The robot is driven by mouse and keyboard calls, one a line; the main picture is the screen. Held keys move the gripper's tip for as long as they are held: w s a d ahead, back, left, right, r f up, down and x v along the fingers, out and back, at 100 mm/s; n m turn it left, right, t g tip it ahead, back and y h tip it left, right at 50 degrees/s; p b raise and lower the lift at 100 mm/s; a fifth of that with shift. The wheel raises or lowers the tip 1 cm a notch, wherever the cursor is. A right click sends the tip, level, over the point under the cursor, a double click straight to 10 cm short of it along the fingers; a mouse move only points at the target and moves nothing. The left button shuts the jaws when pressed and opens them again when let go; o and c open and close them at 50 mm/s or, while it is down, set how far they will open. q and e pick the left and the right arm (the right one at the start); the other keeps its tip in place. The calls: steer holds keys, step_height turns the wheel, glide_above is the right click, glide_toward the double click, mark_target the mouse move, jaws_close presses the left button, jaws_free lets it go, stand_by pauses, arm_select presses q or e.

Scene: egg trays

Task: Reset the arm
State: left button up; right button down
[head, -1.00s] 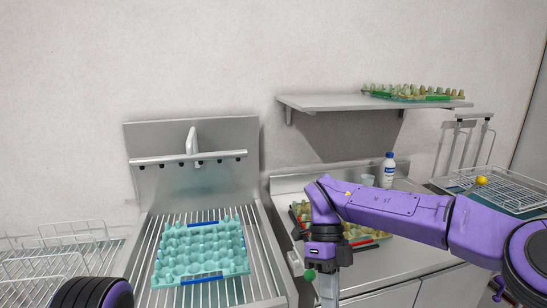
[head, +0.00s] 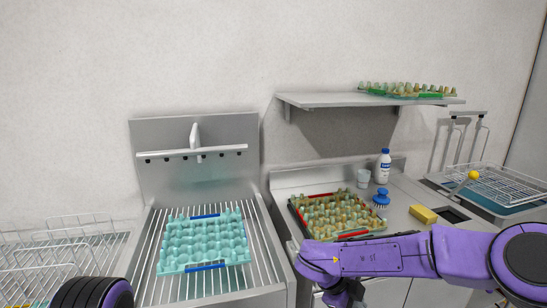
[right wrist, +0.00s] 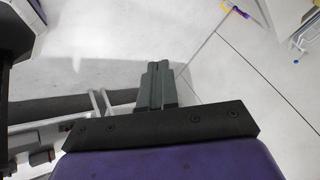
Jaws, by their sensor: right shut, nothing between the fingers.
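My right arm (head: 400,255) comes in from the right in the head view and hangs low in front of the counter edge. Its gripper is below the frame there. In the right wrist view my right gripper (right wrist: 157,70) is shut with nothing in it, pointing over the pale tiled floor. Of my left arm only a dark and purple rounded part (head: 95,293) shows at the lower left; the left gripper is out of view.
A teal egg tray (head: 205,240) lies on the slatted sink rack. A red-handled egg tray (head: 352,236) lies on the counter, with a cup (head: 363,178), bottle (head: 383,167), blue brush (head: 381,198) and yellow sponge (head: 423,214) nearby. A green-handled tray (head: 405,94) sits on the shelf.

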steer(key=s+d+f+n+t, duration=0.1)
steer(key=s+f+n+t, duration=0.15)
steer(key=f, duration=0.35)
steer(key=s+d+f+n+t+b, duration=0.1)
steer(key=f+n+t, duration=0.1)
steer(key=f+n, duration=0.25)
steer(key=s+d+f+n+t, duration=0.2)
steer(key=f+n, duration=0.1)
steer(key=f, duration=0.3)
steer(key=s+d+f+n+g+y, duration=0.1)
steer(key=s+d+f+n, duration=0.1)
steer(key=s, duration=0.6)
steer(key=s+d+f+n+g+y+b, duration=0.1)
steer(key=s+f+n, duration=0.3)
steer(key=s, duration=0.5)
steer(key=s+d+f+n+g+y+b, duration=0.1)
steer(key=s+d+f+n+g, duration=0.1)
steer(key=s+f, duration=0.3)
steer(key=s+d, duration=0.1)
steer(key=s, duration=0.2)
steer(key=shift+s+d+f+n+y, duration=0.15)
steer(key=shift+s+f+n+y, duration=0.2)
steer(key=shift+s+n+y, duration=0.05)
